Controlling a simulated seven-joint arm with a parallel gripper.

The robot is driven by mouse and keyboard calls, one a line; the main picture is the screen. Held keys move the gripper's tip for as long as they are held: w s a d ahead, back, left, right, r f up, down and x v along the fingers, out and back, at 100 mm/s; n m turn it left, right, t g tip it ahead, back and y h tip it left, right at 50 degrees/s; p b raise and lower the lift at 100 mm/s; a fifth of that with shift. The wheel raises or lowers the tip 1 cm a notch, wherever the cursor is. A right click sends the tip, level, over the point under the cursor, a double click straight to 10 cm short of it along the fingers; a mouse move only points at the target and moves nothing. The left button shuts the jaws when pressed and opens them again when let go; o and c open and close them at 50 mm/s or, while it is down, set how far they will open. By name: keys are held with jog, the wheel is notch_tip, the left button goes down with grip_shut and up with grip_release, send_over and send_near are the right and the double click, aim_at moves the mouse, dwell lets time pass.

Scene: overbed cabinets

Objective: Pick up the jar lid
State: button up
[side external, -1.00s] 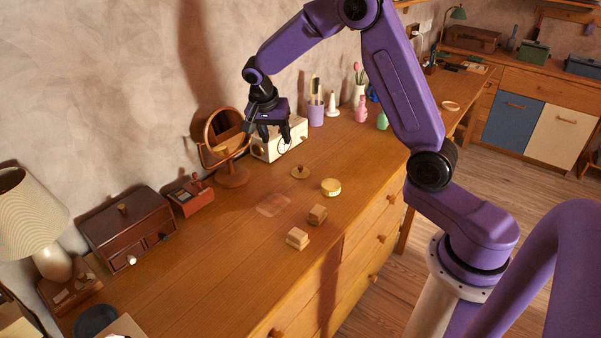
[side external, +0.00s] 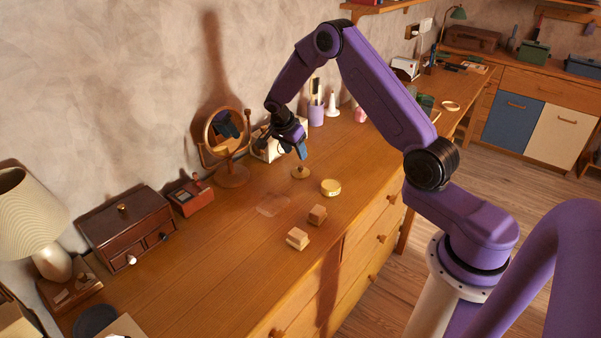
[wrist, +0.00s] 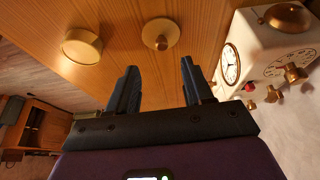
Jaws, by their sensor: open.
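The jar lid (side external: 300,173) is a flat, round, tan disc with a small knob on top. It lies knob up on the wooden dresser top. It also shows in the wrist view (wrist: 170,24), just beyond and between my fingertips. My gripper (side external: 291,152) is open and empty, tilted, above and close to the lid on its wall side. In the wrist view both dark fingers (wrist: 159,68) are apart with nothing between them.
A round yellow tin (side external: 331,188) sits right of the lid. A white box with dials (wrist: 268,50) stands close beside my gripper. A round mirror (side external: 226,133) is to the left. The dresser's left middle is clear.

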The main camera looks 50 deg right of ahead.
aim_at(300, 166)
jog(key=shift+x, duration=3.95)
jog(key=shift+w, duration=0.15)
grip_shut()
